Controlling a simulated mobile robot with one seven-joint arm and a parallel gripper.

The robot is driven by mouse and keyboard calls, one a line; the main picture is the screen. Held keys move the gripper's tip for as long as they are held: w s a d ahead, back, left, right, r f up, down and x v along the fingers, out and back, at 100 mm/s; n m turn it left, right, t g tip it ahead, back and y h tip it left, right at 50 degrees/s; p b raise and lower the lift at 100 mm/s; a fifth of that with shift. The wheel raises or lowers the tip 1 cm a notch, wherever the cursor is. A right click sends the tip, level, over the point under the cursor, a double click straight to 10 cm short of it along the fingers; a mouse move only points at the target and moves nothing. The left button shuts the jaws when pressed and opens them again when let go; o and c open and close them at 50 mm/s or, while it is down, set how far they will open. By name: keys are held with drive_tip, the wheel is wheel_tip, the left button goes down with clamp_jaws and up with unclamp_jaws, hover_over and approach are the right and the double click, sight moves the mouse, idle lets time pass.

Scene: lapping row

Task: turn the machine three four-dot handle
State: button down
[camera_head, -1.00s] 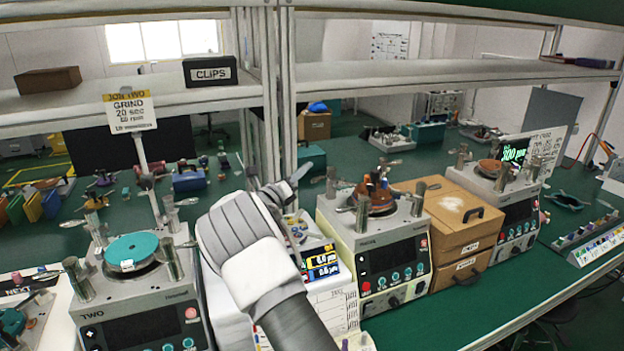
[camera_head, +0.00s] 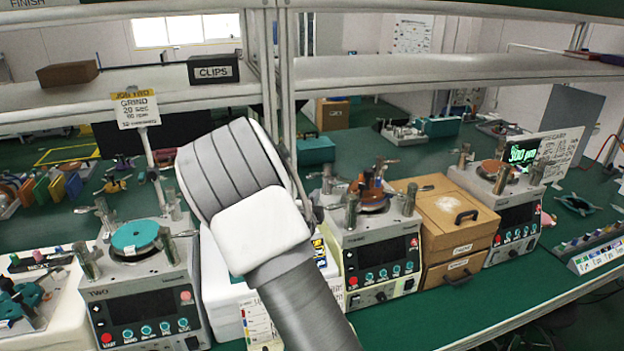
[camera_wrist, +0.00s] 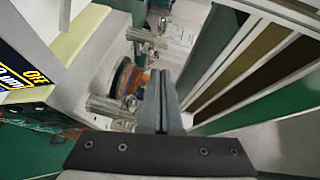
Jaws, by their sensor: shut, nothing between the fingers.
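The machine with the orange-brown disc (camera_head: 372,190), taken as machine three (camera_head: 382,255), stands at middle right in the head view. Metal posts with small handles surround the disc, including a front left post (camera_head: 351,212) and a front right post (camera_head: 409,201). Dot marks are too small to read, so I cannot tell which handle has four. My gripper (camera_wrist: 159,78) is shut and empty in the wrist view. It appears beside the disc (camera_wrist: 124,79), between that and the shelf frame; contact with a handle is unclear. In the head view my arm hides the fingers.
Machine two (camera_head: 140,290), with a teal disc (camera_head: 134,237), stands to the left. A wooden drawer box (camera_head: 450,225) adjoins machine three on its right, with another machine (camera_head: 508,215) beyond. A shelf upright (camera_head: 285,90) rises behind my arm.

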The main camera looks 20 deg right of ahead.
drive_tip(key=p, duration=0.1)
approach(317, 175)
drive_tip(key=w+d, duration=0.2)
drive_tip(key=d, duration=0.2)
drive_tip(key=shift+w+a+f+p, duration=0.15)
drive_tip(key=shift+w+p, duration=0.05)
drive_tip(key=shift+w, duration=0.3)
drive_tip(key=shift+w+a+f+p, duration=0.1)
drive_tip(key=shift+w+f+p, duration=0.1)
drive_tip(key=shift+w, duration=0.3)
drive_tip(key=shift+w+a+f+p, duration=0.15)
drive_tip(key=shift+w+p, duration=0.05)
drive_tip(key=shift+w, duration=0.3)
drive_tip(key=shift+a, duration=0.15)
